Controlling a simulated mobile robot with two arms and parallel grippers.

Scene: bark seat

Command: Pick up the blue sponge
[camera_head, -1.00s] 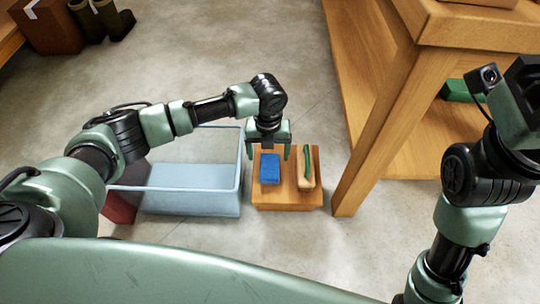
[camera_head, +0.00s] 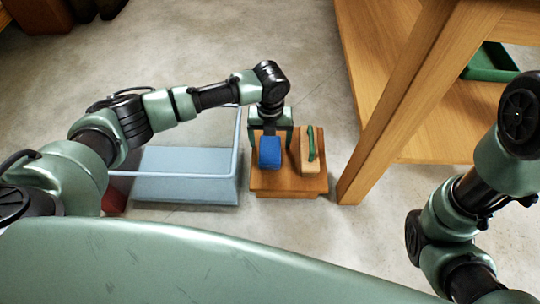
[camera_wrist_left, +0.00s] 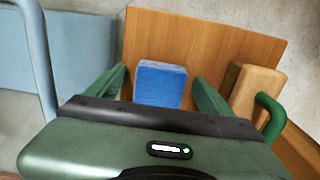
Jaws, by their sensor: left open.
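The blue sponge (camera_head: 270,152) lies on a small wooden stool or block (camera_head: 288,183) on the floor. It also shows in the left wrist view (camera_wrist_left: 160,84), between the two green fingers. My left gripper (camera_head: 270,142) is open and points down over the sponge, with one finger on each side. In the wrist view there is a gap between the sponge and each finger. How far the fingertips reach down beside the sponge is hard to tell. My right arm shows at the right edge of the head view, but its gripper is outside the picture.
A wooden brush with a green handle (camera_head: 311,160) lies right of the sponge on the same block. A pale blue clear-sided bin (camera_head: 190,188) stands close on the left. A wooden table leg (camera_head: 375,150) rises just right of the block.

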